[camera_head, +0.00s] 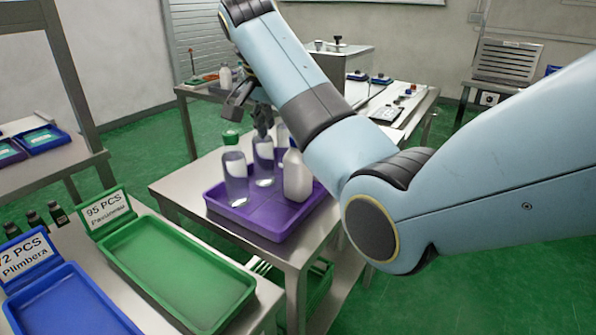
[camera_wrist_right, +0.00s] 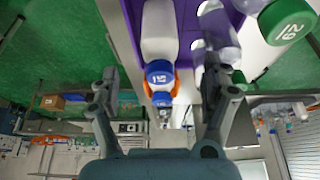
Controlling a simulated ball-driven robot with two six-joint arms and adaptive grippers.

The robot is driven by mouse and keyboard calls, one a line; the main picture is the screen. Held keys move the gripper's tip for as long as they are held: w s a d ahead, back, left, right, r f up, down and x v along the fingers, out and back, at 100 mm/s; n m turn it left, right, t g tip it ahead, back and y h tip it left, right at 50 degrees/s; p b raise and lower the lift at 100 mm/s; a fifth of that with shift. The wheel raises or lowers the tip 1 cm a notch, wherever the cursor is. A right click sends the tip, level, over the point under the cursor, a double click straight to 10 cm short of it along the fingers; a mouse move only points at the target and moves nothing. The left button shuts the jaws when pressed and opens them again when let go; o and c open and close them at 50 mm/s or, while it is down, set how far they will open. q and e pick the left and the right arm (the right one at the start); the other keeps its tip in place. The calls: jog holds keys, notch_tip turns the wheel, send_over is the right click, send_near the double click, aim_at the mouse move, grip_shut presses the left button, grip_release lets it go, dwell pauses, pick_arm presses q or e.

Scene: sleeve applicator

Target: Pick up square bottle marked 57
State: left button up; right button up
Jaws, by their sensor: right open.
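A purple tray (camera_head: 262,222) holds several bottles: a clear one with a green cap (camera_head: 236,178), a clear one behind it (camera_head: 264,163), a white one (camera_head: 297,176), and another partly hidden. My right gripper (camera_head: 248,112) is open above the bottles. In the right wrist view a white bottle (camera_wrist_right: 160,30) with a blue cap (camera_wrist_right: 159,74) lies between the open fingers (camera_wrist_right: 161,78), with a gap on each side. Its cap number appears inverted and I cannot read it surely. A green numbered cap (camera_wrist_right: 289,22) shows at upper right. My left gripper is out of view.
A green tray (camera_head: 180,265) marked 95 PCS and a blue tray (camera_head: 70,305) stand on the near left table. A further bench (camera_head: 385,98) with equipment stands behind. My right arm covers the area right of the purple tray.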

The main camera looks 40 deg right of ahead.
aim_at(298, 160)
jog(key=x, duration=1)
jog(key=shift+d, duration=0.25)
jog(key=shift+c, duration=0.2)
jog(key=shift+w+r, duration=0.1)
jog(key=c, duration=1.5)
